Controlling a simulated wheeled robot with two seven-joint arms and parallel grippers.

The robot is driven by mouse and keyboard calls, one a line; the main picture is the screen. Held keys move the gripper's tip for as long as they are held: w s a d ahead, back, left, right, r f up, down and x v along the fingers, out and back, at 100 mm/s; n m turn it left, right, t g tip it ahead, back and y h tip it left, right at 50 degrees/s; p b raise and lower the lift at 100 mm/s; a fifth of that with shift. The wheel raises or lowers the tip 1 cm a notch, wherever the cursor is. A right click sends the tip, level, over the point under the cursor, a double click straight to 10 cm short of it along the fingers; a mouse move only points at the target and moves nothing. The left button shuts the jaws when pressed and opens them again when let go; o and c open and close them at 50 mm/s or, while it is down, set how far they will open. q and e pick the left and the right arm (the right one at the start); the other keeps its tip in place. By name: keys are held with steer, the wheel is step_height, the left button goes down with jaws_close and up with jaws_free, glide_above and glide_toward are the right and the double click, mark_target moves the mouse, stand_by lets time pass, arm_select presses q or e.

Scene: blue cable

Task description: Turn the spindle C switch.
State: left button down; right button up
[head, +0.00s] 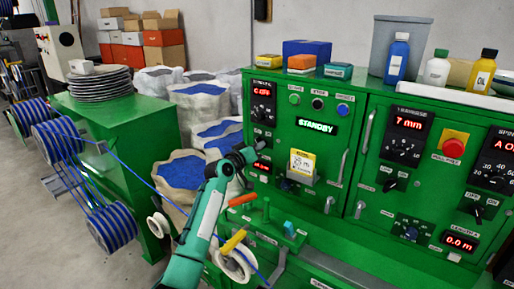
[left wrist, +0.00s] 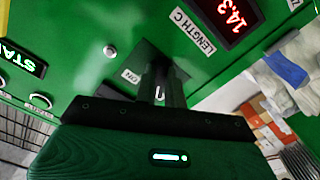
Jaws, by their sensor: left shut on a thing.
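The spindle C panel (head: 262,102) is at the left of the green machine front, with a lit red display and a dial. Below it, my left gripper (head: 258,150) reaches the panel and covers the switch in the head view. In the left wrist view, the fingers of my left gripper (left wrist: 160,85) are shut on the dark switch (left wrist: 148,56), whose base shows on the green panel. An ON label (left wrist: 130,76) is beside it. The switch's exact angle is mostly hidden by the fingers. My right gripper is not in view.
A LENGTH C display (left wrist: 232,18) reading about 14.3 is close to the fingers. A lit STANDBY sign (head: 317,125) is to the right. An orange-handled lever (head: 242,200) and a yellow handle (head: 234,241) stand near my left arm. Sacks of blue pellets (head: 183,172) are behind it.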

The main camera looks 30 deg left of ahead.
arm_select(q)
steer(key=c, duration=1.5)
jaws_free()
steer(key=shift+s+a+b, duration=0.35)
steer(key=shift+s+b, duration=0.4)
steer(key=shift+s, duration=1.55)
steer(key=shift+s+a+b, duration=0.3)
steer(key=shift+s+b, duration=0.45)
steer(key=shift+s, duration=1.55)
steer(key=shift+s+a+b, duration=0.35)
steer(key=shift+s+b, duration=0.4)
steer(key=shift+s, duration=1.55)
steer(key=shift+f, duration=0.1)
